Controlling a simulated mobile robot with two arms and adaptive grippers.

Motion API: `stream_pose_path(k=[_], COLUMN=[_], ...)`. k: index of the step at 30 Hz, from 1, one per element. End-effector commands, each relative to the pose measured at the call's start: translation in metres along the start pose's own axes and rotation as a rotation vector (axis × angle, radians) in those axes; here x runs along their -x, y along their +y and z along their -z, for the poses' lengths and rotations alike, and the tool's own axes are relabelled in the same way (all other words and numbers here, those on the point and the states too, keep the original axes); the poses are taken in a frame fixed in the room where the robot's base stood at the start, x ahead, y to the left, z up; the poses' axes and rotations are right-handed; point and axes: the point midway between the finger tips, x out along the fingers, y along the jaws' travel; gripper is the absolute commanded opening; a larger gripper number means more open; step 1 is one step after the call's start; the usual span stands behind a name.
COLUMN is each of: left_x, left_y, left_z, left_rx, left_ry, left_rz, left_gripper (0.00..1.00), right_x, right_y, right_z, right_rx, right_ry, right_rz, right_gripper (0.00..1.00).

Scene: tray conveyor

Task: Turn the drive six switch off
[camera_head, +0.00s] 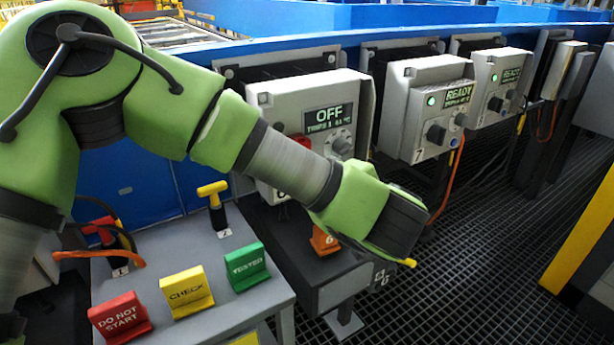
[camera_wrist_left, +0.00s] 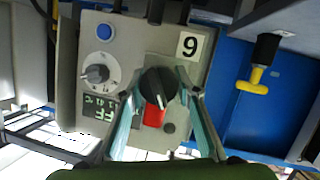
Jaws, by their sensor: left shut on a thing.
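The drive six box (camera_head: 355,100) is a grey panel on the blue conveyor frame, with a display (camera_head: 328,117) reading OFF and a dial. It appears upside down in the left wrist view, with its number plate (camera_wrist_left: 190,46). Its switch (camera_wrist_left: 157,82) is a black rotary knob with a red part (camera_wrist_left: 153,114) beside it. My left gripper (camera_wrist_left: 157,92) has its two fingers closed on either side of the knob. In the head view my left wrist covers the knob, and only some red shows. My right gripper is not in view.
Box seven (camera_head: 415,120) and another box (camera_head: 495,85) to the right show READY with green lamps. Below left, a grey stand (camera_head: 225,310) holds red, yellow and green signs. Dark grating floor lies to the right.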

Motion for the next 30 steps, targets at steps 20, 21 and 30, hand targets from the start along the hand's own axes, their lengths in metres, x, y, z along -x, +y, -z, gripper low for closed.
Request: stream_pose_path(k=[20, 21, 30], left_x=[0.006, 0.011, 0.072], left_y=[0.001, 0.001, 0.002], left_z=[-0.001, 0.000, -0.001], left_rx=[-0.001, -0.001, -0.002], left_ry=[-0.002, -0.002, -0.001], left_rz=[-0.001, -0.002, -0.005], left_gripper=[0.47, 0.47, 0.47], right_x=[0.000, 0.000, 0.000], right_y=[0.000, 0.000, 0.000], right_z=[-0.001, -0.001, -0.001], right_rx=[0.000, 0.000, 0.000], right_ry=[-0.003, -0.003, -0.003], right_rz=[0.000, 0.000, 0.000], right_gripper=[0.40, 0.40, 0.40])
